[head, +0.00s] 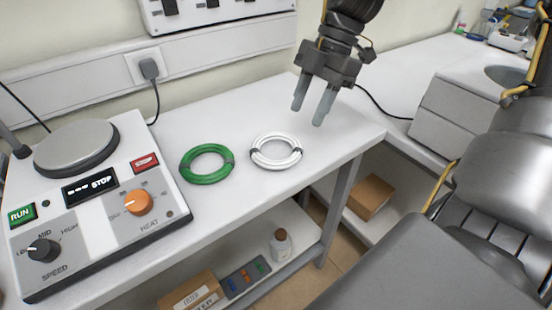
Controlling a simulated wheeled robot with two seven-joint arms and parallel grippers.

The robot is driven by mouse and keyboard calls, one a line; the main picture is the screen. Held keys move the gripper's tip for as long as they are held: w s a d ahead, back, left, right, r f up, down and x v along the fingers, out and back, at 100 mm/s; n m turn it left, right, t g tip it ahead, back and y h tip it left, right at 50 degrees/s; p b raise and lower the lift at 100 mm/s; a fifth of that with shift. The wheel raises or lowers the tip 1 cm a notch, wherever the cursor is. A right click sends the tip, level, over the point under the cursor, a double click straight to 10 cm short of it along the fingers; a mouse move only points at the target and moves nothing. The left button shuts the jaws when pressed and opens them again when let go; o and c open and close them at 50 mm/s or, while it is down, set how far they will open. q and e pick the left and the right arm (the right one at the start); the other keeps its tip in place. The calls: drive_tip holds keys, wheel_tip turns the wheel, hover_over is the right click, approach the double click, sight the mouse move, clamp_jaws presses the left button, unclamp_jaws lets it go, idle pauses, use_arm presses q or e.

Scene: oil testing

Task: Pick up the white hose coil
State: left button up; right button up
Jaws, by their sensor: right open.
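The white hose coil (276,164) lies flat on the white table, with dark ties on its sides. My right gripper (309,108) is open and empty, with its fingers pointing down. It hangs above the table, behind and to the right of the white coil, apart from it. My left gripper is not in view.
A green hose coil (206,177) lies just left of the white one. A hotplate stirrer (112,205) stands at the left of the table (238,220). A black cable runs to a wall socket (147,67). The tabletop right of the coils is clear.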

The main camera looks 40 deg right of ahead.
sight(291, 158)
drive_tip(key=shift+x, duration=5.35)
drive_tip(key=shift+s+d+f, duration=0.1)
drive_tip(key=shift+d, duration=0.05)
drive_tip(key=shift+c, duration=0.3)
clamp_jaws()
